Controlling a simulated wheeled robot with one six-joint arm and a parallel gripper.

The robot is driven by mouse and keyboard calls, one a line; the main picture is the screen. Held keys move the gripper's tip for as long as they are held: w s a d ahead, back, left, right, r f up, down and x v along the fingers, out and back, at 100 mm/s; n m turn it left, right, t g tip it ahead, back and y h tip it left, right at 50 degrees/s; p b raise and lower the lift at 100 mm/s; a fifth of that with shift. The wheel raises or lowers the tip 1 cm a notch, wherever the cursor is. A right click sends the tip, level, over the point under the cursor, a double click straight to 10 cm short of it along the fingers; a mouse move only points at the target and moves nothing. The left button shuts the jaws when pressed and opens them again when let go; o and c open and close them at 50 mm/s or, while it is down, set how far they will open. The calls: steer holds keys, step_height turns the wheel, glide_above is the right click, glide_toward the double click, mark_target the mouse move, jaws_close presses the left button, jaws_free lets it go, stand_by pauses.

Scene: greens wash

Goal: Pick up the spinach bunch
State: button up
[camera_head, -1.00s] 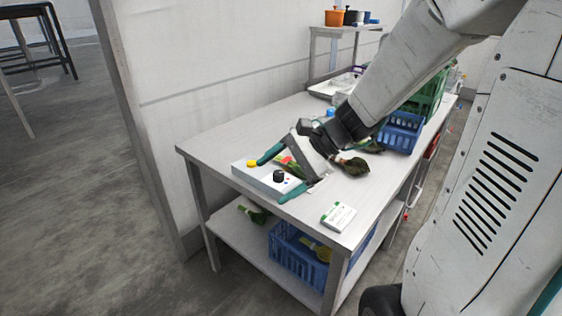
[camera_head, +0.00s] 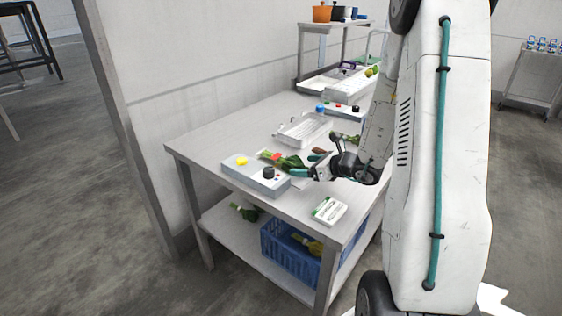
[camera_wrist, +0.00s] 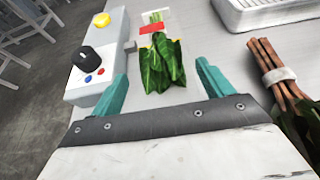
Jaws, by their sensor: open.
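The spinach bunch (camera_head: 288,161) lies on the steel table, dark green leaves with a red band and pale stems. In the wrist view the spinach bunch (camera_wrist: 162,62) lies straight ahead, its leaves toward me and its stems pointing away. My gripper (camera_head: 303,162) is low over the table at the leaf end. In the wrist view my gripper (camera_wrist: 166,82) has its teal fingers apart, one on each side of the leaf end. I cannot tell whether a finger touches the leaves. Nothing is held.
A grey control box (camera_wrist: 98,62) with a black knob and yellow button stands close left of the bunch. A bundle with brown-red stems (camera_wrist: 273,72) lies to the right. A white tray (camera_head: 303,130) is behind. A white-green box (camera_head: 329,211) lies at the table's front.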

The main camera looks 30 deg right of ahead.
mark_target(284, 161)
steer(key=x, duration=0.3)
steer(key=shift+w+f, duration=0.2)
steer(key=shift+w, duration=0.15)
steer(key=c, duration=1.2)
steer(key=shift+o, duration=0.2)
